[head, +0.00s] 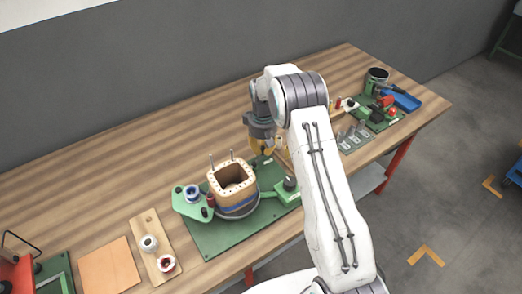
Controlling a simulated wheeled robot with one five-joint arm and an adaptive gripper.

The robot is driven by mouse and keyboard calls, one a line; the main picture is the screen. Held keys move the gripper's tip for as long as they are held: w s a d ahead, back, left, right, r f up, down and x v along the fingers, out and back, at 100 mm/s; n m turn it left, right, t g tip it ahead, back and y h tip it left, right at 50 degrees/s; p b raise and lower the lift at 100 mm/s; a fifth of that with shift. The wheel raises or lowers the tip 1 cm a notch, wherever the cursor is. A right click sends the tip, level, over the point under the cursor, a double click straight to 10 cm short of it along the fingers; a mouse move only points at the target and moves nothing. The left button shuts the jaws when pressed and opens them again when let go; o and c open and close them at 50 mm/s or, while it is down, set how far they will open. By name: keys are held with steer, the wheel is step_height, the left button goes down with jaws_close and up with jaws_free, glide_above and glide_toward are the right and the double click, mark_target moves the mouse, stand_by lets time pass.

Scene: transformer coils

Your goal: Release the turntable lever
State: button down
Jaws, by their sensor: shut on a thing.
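The turntable (238,212) is a dark round base with a blue band on a green plate. It carries a square, hollow, tan coil former (232,175) with two upright pins at its back. My gripper (262,152) points down just behind and right of the former, by the turntable's back right side. It is shut on what I take to be the turntable lever, which is mostly hidden by the gripper, the former and my arm. A green block with a black knob (290,184) stands at the turntable's right.
A green bracket (190,205) with a blue-and-white spool is left of the turntable. A wooden board (153,250) with two small spools lies farther left. Tools and a blue tray (402,100) fill the bench's right end. The back left bench is clear.

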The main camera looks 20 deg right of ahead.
mark_target(269, 167)
steer(key=m+b, duration=0.1)
steer(key=s+m, duration=0.1)
steer(key=d+m+b, duration=0.1)
steer(key=m, duration=0.1)
steer(key=shift+s+f+b, duration=0.2)
steer(key=shift+s+b, duration=0.15)
steer(key=shift+s, duration=0.05)
steer(key=shift+s+d+m+b, duration=0.1)
steer(key=shift+s+m+b, duration=0.35)
steer(key=shift+m, duration=0.55)
steer(key=shift+s+m+b, duration=0.35)
steer(key=shift+s+m, duration=0.05)
steer(key=shift+m, duration=0.6)
steer(key=c, duration=1.2)
jaws_free()
steer(key=shift+r, duration=0.15)
steer(key=shift+c, duration=0.2)
steer(key=shift+w+r, duration=0.1)
step_height(269, 167, up, 12)
